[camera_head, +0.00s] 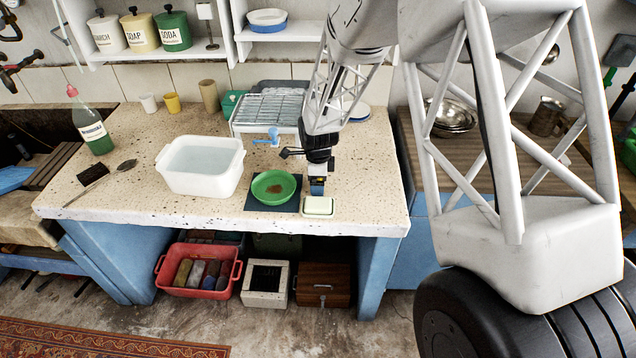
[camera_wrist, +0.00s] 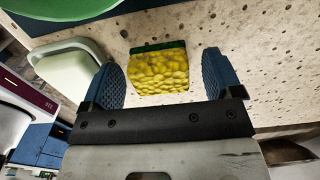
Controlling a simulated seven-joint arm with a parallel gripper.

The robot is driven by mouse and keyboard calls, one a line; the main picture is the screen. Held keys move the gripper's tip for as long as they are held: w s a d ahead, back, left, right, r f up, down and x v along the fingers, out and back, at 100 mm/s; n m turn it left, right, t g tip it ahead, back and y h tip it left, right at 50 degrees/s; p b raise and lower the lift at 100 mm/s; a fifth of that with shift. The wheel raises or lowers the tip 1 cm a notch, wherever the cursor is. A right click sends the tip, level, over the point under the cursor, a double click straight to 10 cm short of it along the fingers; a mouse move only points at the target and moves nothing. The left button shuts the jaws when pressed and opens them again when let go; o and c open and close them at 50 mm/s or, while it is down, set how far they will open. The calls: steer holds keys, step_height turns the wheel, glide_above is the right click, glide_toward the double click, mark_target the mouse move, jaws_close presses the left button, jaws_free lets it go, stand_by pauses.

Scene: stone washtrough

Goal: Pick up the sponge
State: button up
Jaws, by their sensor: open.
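The sponge (camera_wrist: 158,70) is yellow and bumpy with a dark green layer along one edge. In the wrist view it lies on the speckled stone counter, framed by the two blue fingers of my gripper (camera_wrist: 162,62). A gap shows on each side, so neither finger appears to touch it. I cannot tell how far the fingertips are above it. In the head view my gripper (camera_head: 317,187) points down near the counter's front right, and I cannot make out the sponge there. The gripper is open and empty.
A pale soap dish (camera_head: 318,207) sits just in front of my gripper. A green bowl (camera_head: 274,187) on a dark mat is to its left, then a white basin (camera_head: 200,166). A dish rack (camera_head: 265,113) stands behind. The counter right of my gripper is clear.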

steer(key=c, duration=1)
steer(key=shift+r, duration=0.1)
steer(key=shift+r, duration=0.7)
step_height(320, 180, up, 2)
steer(key=shift+r, duration=0.1)
steer(key=s+d, duration=0.2)
steer(key=s, duration=0.5)
steer(key=s+d+r, duration=0.1)
steer(key=s+d, duration=0.1)
steer(key=s, duration=0.6)
steer(key=shift+s+d, duration=0.15)
steer(key=shift+d, duration=0.25)
steer(key=shift+r, duration=0.1)
